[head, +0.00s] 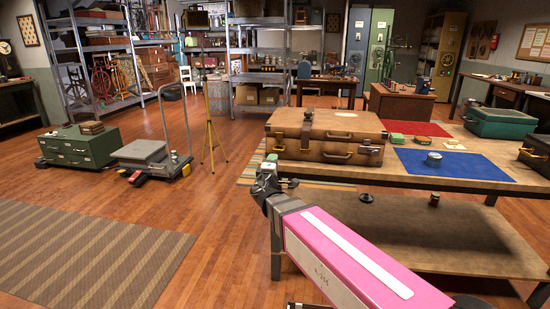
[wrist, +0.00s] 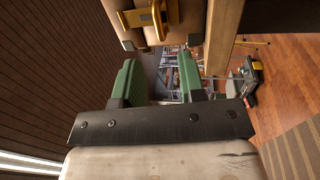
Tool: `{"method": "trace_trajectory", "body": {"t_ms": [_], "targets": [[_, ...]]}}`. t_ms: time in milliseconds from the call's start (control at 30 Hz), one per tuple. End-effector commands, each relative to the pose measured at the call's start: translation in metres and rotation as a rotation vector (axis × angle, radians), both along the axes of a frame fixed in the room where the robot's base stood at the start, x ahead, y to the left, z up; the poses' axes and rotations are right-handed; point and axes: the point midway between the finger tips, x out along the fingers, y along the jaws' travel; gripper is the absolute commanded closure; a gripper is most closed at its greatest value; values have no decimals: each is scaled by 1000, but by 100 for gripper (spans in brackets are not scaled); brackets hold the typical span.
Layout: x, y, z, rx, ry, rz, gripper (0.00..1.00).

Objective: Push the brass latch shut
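A brown leather suitcase (head: 325,138) lies flat on the near left part of the wooden table, its lid down or nearly so. In the wrist view a brass latch (wrist: 150,18) shows at the top edge, on the tan side of the case. A narrow brass piece stands out across its plate; I cannot tell how far it is turned. My gripper (wrist: 157,65) has its two green fingers apart with nothing between them. It is below the latch in that picture and does not visibly touch it. In the head view my wrist is at the table's left corner, just in front of the case.
The table (head: 440,185) also holds a blue mat (head: 465,168), a red mat (head: 415,128) and a green case (head: 500,122). A lower shelf (head: 400,235) lies under it. A cart (head: 155,160) and wooden floor are to the left.

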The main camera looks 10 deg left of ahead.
Motion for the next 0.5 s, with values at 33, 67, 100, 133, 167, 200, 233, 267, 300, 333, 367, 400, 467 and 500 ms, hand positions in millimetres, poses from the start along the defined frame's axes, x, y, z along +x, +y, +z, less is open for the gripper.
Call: {"method": "trace_trajectory", "body": {"t_ms": [33, 67, 100, 133, 167, 200, 233, 267, 300, 333, 367, 400, 467, 500], "targets": [[-12, -1, -1, 0, 1, 1, 63], [-16, -1, -2, 0, 1, 1, 63], [-21, 0, -3, 0, 1, 1, 63], [-24, 0, -4, 0, 1, 1, 63], [-27, 0, -5, 0, 1, 1, 63], [-31, 0, -5, 0, 1, 0, 63], [-33, 0, -6, 0, 1, 0, 63], [-34, 1, -6, 1, 0, 0, 63], [-36, 1, -6, 1, 0, -1, 63], [-37, 1, -6, 1, 0, -1, 63], [-37, 1, -7, 1, 0, -1, 63], [-38, 1, -7, 1, 0, -1, 63], [-38, 1, -7, 1, 0, -1, 63], [-38, 1, -7, 1, 0, -1, 63]]}}
